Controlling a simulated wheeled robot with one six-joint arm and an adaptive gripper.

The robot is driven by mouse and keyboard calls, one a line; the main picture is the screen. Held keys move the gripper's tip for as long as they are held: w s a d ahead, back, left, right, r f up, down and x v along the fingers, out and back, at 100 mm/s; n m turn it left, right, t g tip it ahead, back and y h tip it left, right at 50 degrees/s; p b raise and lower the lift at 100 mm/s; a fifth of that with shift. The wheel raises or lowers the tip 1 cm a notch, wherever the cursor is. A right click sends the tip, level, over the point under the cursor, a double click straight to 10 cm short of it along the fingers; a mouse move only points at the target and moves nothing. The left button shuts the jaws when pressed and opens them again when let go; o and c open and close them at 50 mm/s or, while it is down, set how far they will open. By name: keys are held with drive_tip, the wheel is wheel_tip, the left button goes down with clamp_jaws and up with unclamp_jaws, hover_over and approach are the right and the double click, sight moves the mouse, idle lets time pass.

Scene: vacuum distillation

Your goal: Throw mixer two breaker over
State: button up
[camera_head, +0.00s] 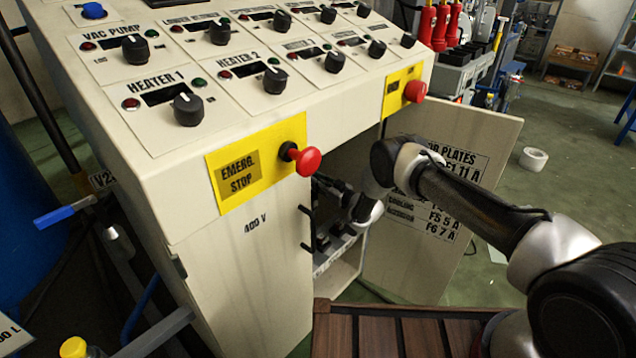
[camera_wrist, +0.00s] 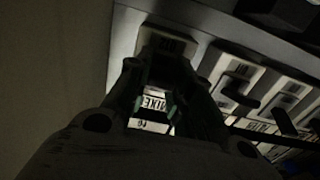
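A row of breakers sits inside the open cabinet under the control desk. In the wrist view, one pale breaker (camera_wrist: 166,46) is at the top of the row, just beyond my gripper (camera_wrist: 155,106). My fingers are apart, and a label reading "MIXE…" (camera_wrist: 153,102) shows between them. Its number is not readable. Other breakers with dark levers (camera_wrist: 238,82) continue to the lower right. In the head view, my gripper reaches into the cabinet and is mostly hidden by shadow and the cabinet edge. I cannot tell whether a finger touches a lever.
The cabinet door (camera_head: 440,200) stands open to the right, behind my arm. The cabinet's front panel (camera_head: 255,285) is close on the left. A red emergency stop button (camera_head: 305,160) sticks out above the opening. In the wrist view, a plain wall fills the left side.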

clamp_jaws()
drive_tip(key=shift+f+t+y, duration=0.3)
drive_tip(key=shift+t+y, duration=0.2)
drive_tip(key=o, duration=0.8)
unclamp_jaws()
drive_tip(key=v, duration=1.2)
